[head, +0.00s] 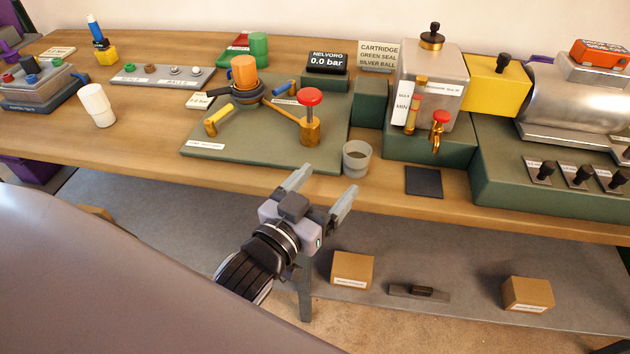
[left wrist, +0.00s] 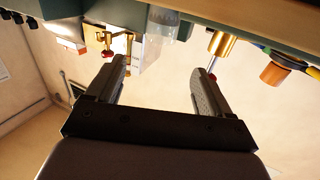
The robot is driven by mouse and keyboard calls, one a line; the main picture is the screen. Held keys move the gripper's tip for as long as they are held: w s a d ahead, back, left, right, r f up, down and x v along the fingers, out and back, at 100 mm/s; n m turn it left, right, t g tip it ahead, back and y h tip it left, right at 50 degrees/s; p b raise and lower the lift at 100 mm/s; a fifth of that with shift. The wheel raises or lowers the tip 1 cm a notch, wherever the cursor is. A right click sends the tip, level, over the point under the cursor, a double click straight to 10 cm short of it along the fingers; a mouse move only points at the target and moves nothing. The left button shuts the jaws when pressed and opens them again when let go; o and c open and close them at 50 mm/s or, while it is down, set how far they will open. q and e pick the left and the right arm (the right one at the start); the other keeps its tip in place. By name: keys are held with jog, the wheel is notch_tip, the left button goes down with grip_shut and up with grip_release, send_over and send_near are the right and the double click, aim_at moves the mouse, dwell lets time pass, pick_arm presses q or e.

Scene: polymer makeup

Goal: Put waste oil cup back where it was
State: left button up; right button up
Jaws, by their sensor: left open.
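A translucent grey cup (head: 356,158), which looks like the waste oil cup, stands upright near the front edge of the bench, right of the green base plate. Dark content shows inside it. A white cup (head: 96,105) stands further left. My left gripper (head: 326,183) is open and empty, in front of the bench edge, a little left of and nearer than the grey cup, not touching it. In the left wrist view, the translucent cup (left wrist: 161,24) shows beyond and between the open fingers (left wrist: 163,80). My right gripper is not in view.
A dark square pad (head: 423,181) lies bare below the brass tap (head: 438,130) of the oil tank (head: 432,85). The green base plate (head: 220,145) carries a red-knobbed brass post (head: 309,118). A shelf with brown boxes (head: 352,269) lies below. Bench between cup and pad is clear.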

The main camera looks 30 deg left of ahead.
pick_arm(q)
jog(key=s+a+f+g+p, duration=0.1)
jog(key=s+f+g, duration=0.2)
jog(key=s+f, duration=0.3)
jog(key=s+a+f+m+g+p, duration=0.1)
jog(key=s+f+g, duration=0.3)
jog(key=f, duration=1)
jog(key=shift+s+a+f, duration=0.25)
jog(key=shift+s+a, duration=0.35)
jog(key=shift+s, duration=0.7)
